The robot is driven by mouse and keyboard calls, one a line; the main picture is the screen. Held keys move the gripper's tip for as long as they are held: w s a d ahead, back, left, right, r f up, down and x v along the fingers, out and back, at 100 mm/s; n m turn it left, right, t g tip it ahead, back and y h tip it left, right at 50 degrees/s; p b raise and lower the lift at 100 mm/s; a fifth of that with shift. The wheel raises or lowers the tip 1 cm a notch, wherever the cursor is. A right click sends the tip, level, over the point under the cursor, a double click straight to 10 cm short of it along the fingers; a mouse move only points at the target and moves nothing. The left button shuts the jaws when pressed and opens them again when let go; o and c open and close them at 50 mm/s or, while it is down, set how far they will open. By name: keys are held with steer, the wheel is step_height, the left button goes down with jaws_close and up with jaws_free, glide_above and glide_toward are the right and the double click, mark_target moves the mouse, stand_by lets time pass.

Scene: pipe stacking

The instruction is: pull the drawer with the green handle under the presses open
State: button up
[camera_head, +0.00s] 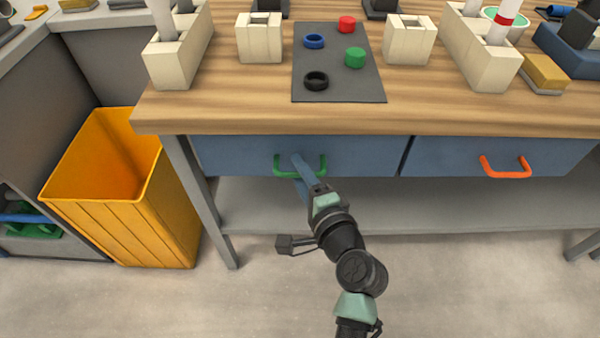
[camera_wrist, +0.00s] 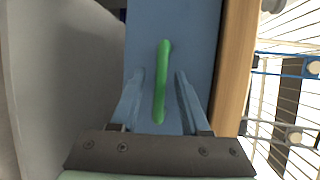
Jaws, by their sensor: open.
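The blue drawer (camera_head: 365,155) with the green handle (camera_head: 318,170) is under the left part of the wooden tabletop. Its front looks flush with the drawer beside it. My gripper (camera_head: 297,160) reaches up to the green handle. In the wrist view, the handle (camera_wrist: 161,85) lies between the two blue fingers of my open gripper (camera_wrist: 160,76), with a gap on each side. The fingers are not closed on it. How deep the fingertips are past the bar is hard to tell. The drawer's inside is hidden.
A blue drawer with an orange handle (camera_head: 505,168) is to the right. An orange bin (camera_head: 125,200) stands left of the bench leg. The tabletop (camera_head: 240,92) bears cream blocks and a dark mat (camera_head: 338,90) with rings and caps. The floor in front is clear.

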steer(key=shift+c, duration=0.3)
jaws_close()
stand_by(1.1)
